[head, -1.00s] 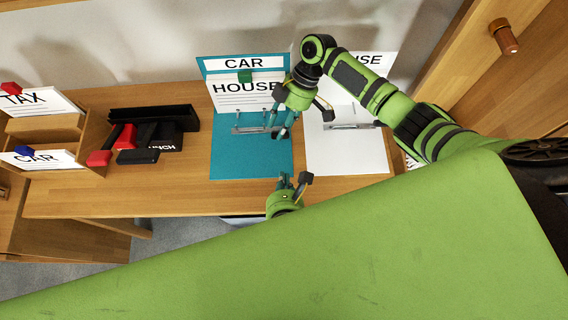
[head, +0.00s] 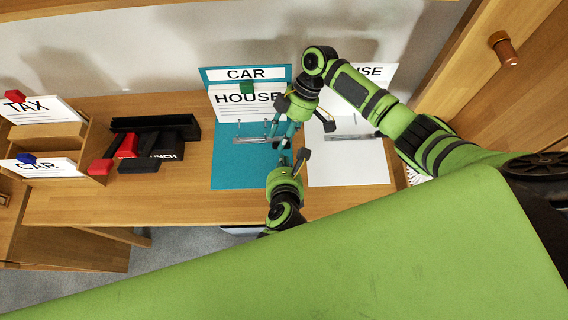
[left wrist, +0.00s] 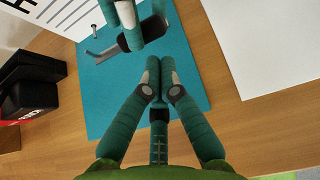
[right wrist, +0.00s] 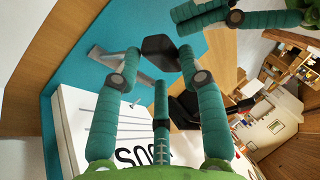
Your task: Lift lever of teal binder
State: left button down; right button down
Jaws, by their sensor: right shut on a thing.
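The teal binder (head: 235,172) lies open on the desk, its cover labelled CAR standing behind a HOUSE sheet (head: 232,105). Its metal mechanism (head: 255,139) also shows in the left wrist view (left wrist: 110,47). My right gripper (head: 285,140) is over the binder's right side, shut on the black lever end (right wrist: 160,52), which sits between its fingertips in the right wrist view. My left gripper (head: 284,160) is just in front of the right one, above the binder's right edge. In the left wrist view its fingertips (left wrist: 160,72) are together with nothing visible between them.
A white binder (head: 350,168) lies open to the right. A black punch (head: 165,148) and a dark tray (head: 155,122) stand left, beside a wooden holder (head: 95,135) with TAX and CAR cards. The desk's front strip is clear.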

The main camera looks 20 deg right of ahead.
pick_arm(q)
jog(key=shift+w+d+r, duration=0.15)
jog(key=shift+w+r, duration=0.35)
jog(key=shift+w, duration=0.05)
pick_arm(e)
jog(key=shift+w+d+f+t, duration=0.25)
jog(key=shift+w+d+t, duration=0.05)
jog(key=shift+w+d, duration=0.1)
jog(key=c, duration=1.1)
grip_release()
jog(key=shift+c, duration=0.2)
pick_arm(q)
jog(key=shift+w, duration=0.1)
pick_arm(e)
jog(key=o, duration=0.4)
jog(key=shift+f, duration=0.1)
jog(key=shift+c, duration=0.2)
pick_arm(q)
jog(key=shift+w+f, duration=0.1)
jog(key=shift+w, duration=0.25)
pick_arm(e)
jog(key=shift+w+f, duration=0.2)
jog(key=shift+w, duration=0.1)
jog(key=shift+s, duration=0.1)
pick_arm(q)
jog(key=shift+d, duration=0.1)
pick_arm(e)
jog(key=shift+r, duration=0.15)
